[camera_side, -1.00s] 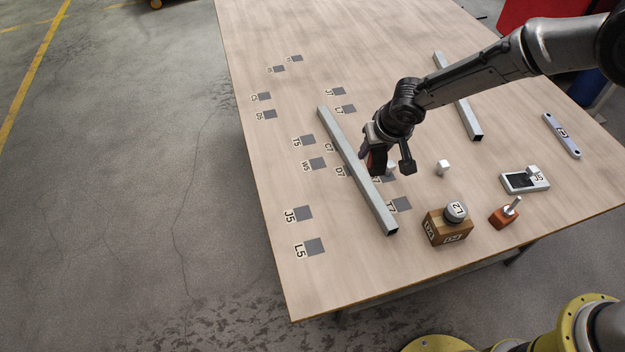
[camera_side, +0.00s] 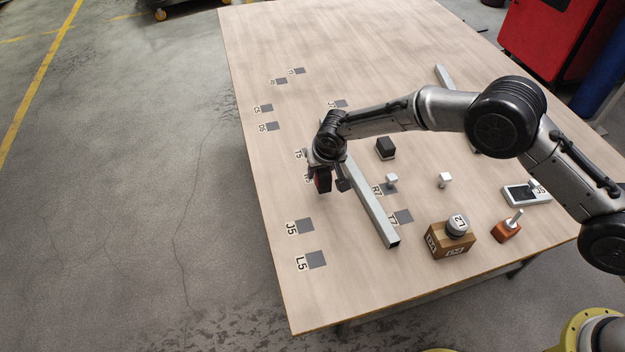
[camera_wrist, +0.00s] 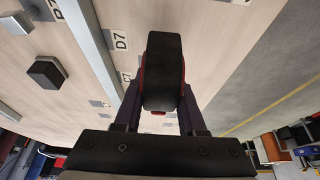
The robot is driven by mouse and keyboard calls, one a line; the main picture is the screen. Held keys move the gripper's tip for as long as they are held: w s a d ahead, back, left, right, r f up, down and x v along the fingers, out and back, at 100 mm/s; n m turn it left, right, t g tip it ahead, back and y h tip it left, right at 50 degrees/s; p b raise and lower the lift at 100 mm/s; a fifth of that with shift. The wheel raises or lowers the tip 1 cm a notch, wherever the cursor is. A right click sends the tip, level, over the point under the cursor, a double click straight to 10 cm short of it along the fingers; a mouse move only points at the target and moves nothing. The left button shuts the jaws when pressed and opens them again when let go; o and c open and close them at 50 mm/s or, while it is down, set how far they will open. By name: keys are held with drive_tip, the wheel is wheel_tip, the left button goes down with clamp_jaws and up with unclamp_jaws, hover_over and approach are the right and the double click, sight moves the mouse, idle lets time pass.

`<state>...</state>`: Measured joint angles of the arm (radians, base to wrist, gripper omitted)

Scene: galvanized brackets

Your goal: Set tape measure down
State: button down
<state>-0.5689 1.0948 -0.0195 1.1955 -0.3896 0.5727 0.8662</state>
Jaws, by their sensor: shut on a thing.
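The black and red tape measure (camera_side: 322,182) is in my gripper (camera_side: 326,178), on the left side of the near long metal bar (camera_side: 372,205) in the side view. In the wrist view the tape measure (camera_wrist: 163,70) sits between the two fingers of my gripper (camera_wrist: 161,105), which are shut on it. The wooden tabletop (camera_side: 345,285) lies below; its exact gap to the tape measure is hard to tell. My gripper hides part of the labelled grey squares near T5. In the wrist view the D7 square (camera_wrist: 117,40) lies left of the tape measure.
Right of the bar are a black block (camera_side: 386,147), a small white block (camera_side: 391,181) and a white cube (camera_side: 445,179). A wooden block (camera_side: 450,240) with a round weight stands at the front. Squares J5 (camera_side: 304,226) and L5 (camera_side: 316,260) are bare near the left edge.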

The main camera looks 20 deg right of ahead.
sight(312, 189)
drive_tip(key=w+f, duration=0.1)
drive_tip(key=w+a+f, duration=0.1)
drive_tip(key=f, duration=0.1)
drive_tip(key=shift+w+a, duration=0.15)
drive_tip(key=shift+w, duration=0.05)
drive_tip(key=shift+f, duration=1.45)
drive_tip(key=shift+f, duration=0.2)
drive_tip(key=shift+c, duration=2.4)
unclamp_jaws()
drive_tip(key=shift+s, duration=0.1)
drive_tip(key=shift+r, duration=0.1)
